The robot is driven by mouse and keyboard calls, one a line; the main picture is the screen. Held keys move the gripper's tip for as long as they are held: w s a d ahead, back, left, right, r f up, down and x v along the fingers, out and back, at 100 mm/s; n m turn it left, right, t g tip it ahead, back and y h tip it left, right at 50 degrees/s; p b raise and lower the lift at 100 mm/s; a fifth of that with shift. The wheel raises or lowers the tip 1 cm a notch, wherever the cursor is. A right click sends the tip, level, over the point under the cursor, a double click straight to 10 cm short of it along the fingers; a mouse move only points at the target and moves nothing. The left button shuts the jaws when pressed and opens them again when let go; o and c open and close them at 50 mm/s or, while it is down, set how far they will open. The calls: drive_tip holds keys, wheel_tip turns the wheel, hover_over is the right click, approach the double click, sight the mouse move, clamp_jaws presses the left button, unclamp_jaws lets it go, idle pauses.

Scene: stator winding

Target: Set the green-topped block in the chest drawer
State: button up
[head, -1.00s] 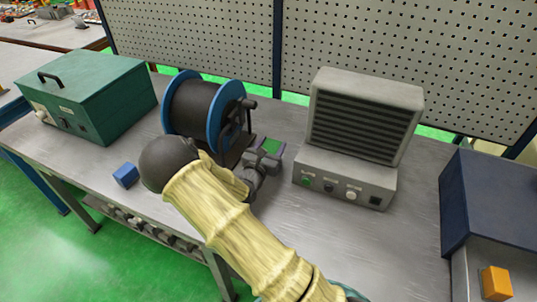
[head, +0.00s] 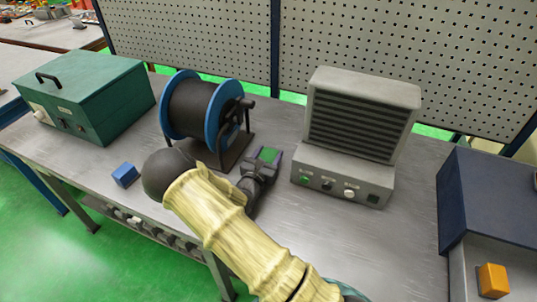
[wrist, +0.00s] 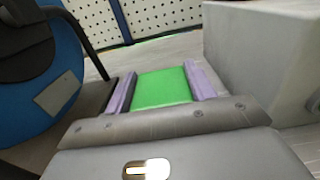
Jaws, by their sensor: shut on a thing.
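The green-topped block (head: 268,154) is between the fingers of my gripper (head: 266,158), over the bench between the reel and the grey heater-like unit. In the wrist view its flat green top (wrist: 162,88) fills the gap between the two purple fingers of my gripper (wrist: 163,90), which are shut on it. The block's sides are hidden, and I cannot tell how far it is above the bench. A dark blue chest (head: 490,200) stands at the right edge, partly cut off. A grey surface in front of it may be its drawer (head: 462,280); this is not clear.
A blue-flanged reel (head: 213,115) stands close left of my gripper, and the grey unit (head: 355,140) close right. A green case (head: 90,100) and a blue cube (head: 125,175) are at left. An orange block (head: 494,281) is at lower right. Bench space right of centre is clear.

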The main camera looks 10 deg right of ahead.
drive_tip(key=o, duration=1.2)
drive_tip(key=shift+f, duration=0.1)
drive_tip(key=shift+o, duration=0.2)
drive_tip(key=shift+r, duration=0.2)
drive_tip(key=b+v, duration=0.1)
drive_tip(key=v, duration=1.1)
drive_tip(key=shift+d, duration=0.1)
